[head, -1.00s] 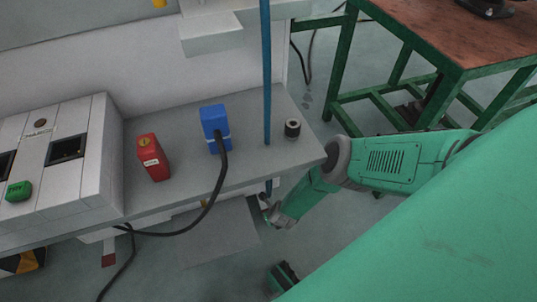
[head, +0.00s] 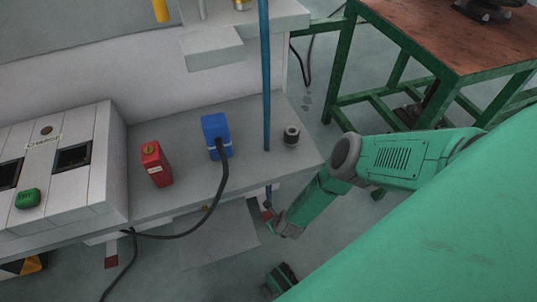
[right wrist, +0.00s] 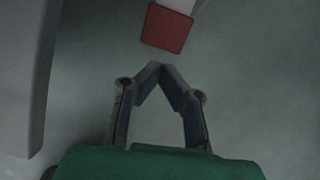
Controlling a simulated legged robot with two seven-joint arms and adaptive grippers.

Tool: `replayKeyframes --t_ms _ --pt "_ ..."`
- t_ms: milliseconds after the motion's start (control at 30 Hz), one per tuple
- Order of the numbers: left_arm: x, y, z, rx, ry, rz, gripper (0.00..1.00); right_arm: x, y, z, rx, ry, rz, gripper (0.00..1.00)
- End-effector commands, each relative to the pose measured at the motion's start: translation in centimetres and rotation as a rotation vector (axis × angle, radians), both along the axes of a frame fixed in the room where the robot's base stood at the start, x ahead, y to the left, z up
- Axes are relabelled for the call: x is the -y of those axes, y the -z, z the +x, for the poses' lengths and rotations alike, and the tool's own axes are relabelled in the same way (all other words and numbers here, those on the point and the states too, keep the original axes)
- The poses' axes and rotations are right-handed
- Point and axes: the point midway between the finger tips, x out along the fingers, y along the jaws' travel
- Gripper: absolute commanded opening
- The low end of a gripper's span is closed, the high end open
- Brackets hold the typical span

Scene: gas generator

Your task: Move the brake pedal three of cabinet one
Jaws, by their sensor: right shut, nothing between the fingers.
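A pedal with a red pad (right wrist: 167,28) on a pale arm is at the top of the right wrist view. My right gripper (right wrist: 158,67) is shut and empty, its fingertips together just short of the pad with a small gap in the picture. In the head view, my right gripper (head: 272,222) is low beside the front of the grey bench cabinet (head: 180,190), where a small red spot (head: 267,214) shows by the fingers. Another red pedal (head: 111,255) shows below the cabinet at the left. The pedal numbers cannot be read. My left gripper is not in view.
On the cabinet top are a red box (head: 156,165), a blue plug (head: 217,136) with a black cable, a blue pole (head: 266,90) and a small dark cylinder (head: 291,135). A green-framed table (head: 440,50) stands at the right. A pale vertical surface (right wrist: 25,75) borders the wrist view's left.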

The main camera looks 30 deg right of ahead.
Motion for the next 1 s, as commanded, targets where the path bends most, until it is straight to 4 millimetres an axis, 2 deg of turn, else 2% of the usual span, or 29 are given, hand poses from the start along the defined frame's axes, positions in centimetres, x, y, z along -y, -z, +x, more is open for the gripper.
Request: replayKeyframes --t_ms 600,800,1000 --pt "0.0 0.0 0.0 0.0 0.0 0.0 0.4 -0.5 -8.0 -3.8 -0.001 0.001 0.003 0.0" --pt "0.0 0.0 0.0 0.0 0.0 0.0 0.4 -0.6 -9.5 -4.6 -0.001 0.0 0.002 0.0" --pt "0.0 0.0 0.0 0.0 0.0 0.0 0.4 -0.6 -9.8 -4.7 0.0 0.0 0.001 0.0"
